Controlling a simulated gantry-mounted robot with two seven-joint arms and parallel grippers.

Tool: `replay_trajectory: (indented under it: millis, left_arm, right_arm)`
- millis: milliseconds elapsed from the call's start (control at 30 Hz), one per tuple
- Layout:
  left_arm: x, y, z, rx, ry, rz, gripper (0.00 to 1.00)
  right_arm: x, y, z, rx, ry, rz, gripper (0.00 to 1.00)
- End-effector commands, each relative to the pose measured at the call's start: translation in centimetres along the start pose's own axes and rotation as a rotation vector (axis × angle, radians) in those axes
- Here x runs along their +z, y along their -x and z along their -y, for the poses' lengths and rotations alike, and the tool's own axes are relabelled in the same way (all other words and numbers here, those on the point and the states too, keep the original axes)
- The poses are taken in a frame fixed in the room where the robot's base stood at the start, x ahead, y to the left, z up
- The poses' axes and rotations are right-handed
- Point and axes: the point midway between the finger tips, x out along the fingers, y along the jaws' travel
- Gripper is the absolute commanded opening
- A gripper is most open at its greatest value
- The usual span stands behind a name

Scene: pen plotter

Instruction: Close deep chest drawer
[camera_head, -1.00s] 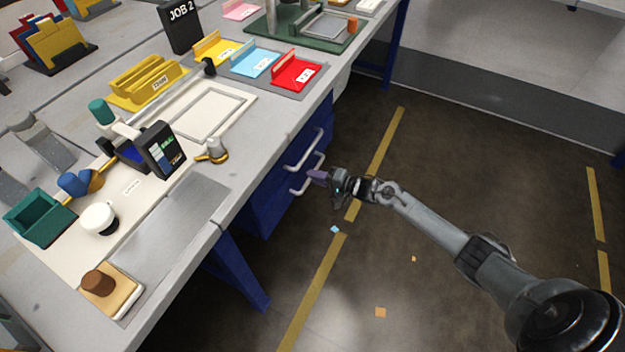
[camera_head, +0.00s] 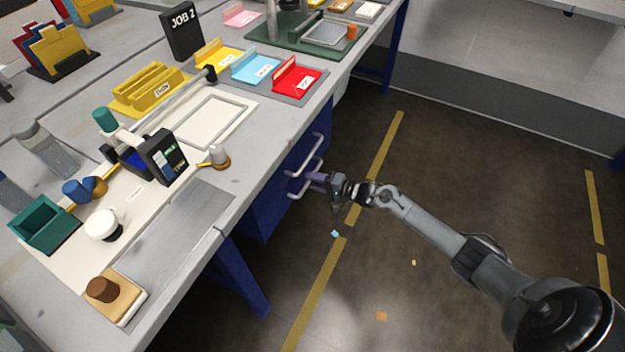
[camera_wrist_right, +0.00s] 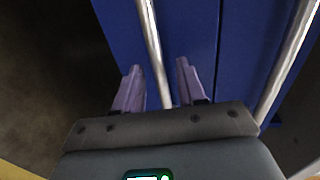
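The blue drawer chest (camera_head: 262,205) stands under the workbench, with two pale bar handles on its front. My right gripper (camera_head: 309,176) is at the lower handle (camera_head: 292,193), its purple fingers pointing left at the chest. In the right wrist view my right gripper (camera_wrist_right: 158,72) is open, with one finger on each side of a metal handle bar (camera_wrist_right: 152,40). A gap shows between the bar and each finger. The blue drawer front (camera_wrist_right: 190,30) lies behind the bar. How far any drawer stands out is hard to tell. My left gripper is not in view.
The upper handle (camera_head: 318,150) is close to the gripper; a second bar (camera_wrist_right: 290,60) shows at right in the wrist view. The bench top (camera_head: 262,118) overhangs the chest and carries a plotter and trays. A blue bench leg (camera_head: 238,275) stands nearer. The floor (camera_head: 440,200) at right is open.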

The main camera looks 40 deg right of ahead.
Motion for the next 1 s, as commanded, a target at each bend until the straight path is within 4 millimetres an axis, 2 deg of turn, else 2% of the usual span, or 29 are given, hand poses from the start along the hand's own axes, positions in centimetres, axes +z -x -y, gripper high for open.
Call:
replay_trajectory:
  millis: [300, 500, 700, 1000]
  left_arm:
    - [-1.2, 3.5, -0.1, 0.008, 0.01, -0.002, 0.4]
    - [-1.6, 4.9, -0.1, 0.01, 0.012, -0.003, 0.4]
    - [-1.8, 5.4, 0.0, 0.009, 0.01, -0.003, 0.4]
    - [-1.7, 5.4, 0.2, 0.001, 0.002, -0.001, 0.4]
  right_arm:
    - [0.1, 5.3, 0.5, 0.004, -0.001, 0.001, 0.4]
    - [0.0, 8.2, 0.4, 0.001, 0.0, 0.0, 0.4]
    - [0.0, 9.6, 0.2, 0.0, 0.0, 0.001, 0.4]
    - [0.0, 9.8, 0.1, 0.0, 0.0, 0.001, 0.4]
